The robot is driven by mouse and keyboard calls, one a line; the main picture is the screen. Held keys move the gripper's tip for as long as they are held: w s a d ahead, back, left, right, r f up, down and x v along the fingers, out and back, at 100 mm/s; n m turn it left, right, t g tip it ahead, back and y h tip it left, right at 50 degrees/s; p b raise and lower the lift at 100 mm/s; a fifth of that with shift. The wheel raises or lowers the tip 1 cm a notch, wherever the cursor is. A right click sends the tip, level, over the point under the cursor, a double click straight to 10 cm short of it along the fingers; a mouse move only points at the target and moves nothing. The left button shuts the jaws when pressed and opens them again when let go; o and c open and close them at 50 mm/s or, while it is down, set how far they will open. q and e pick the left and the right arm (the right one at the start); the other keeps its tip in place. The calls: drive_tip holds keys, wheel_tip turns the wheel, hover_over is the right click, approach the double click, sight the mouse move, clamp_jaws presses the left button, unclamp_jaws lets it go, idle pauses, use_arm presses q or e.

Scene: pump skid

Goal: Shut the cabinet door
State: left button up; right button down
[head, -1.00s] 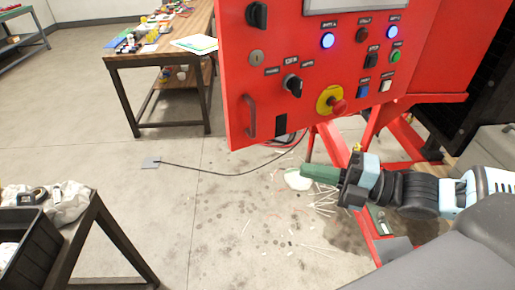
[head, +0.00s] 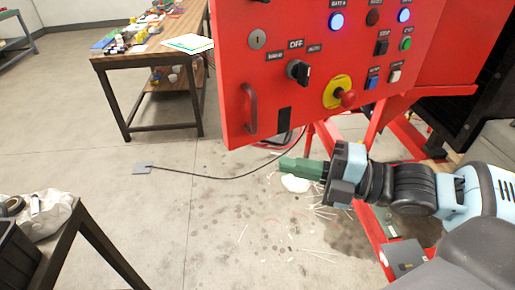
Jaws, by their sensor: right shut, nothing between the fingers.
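The cabinet door (head: 230,75) is a red panel with a red handle (head: 249,108) at its lower left, a keyhole, a black rotary switch, lit blue buttons and a red emergency stop knob on yellow. My right gripper (head: 284,165) shows below the panel, pointing left. Its green fingers are shut and empty, apart from the door and handle. My left gripper is not in view.
A wooden workbench (head: 128,66) with small parts stands at the back left. A dark table (head: 80,225) with a white cloth and a black bin is at the lower left. A cable (head: 195,175) lies on the floor. Red frame legs (head: 375,235) stand near my right arm.

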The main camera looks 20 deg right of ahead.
sight(238, 143)
drive_tip(key=shift+w+a, duration=0.65)
drive_tip(key=shift+w, duration=0.45)
drive_tip(key=shift+w+a, duration=0.65)
drive_tip(key=shift+w, duration=0.5)
drive_tip(key=shift+w+a, duration=0.65)
drive_tip(key=shift+w, duration=0.45)
drive_tip(key=shift+w, duration=0.1)
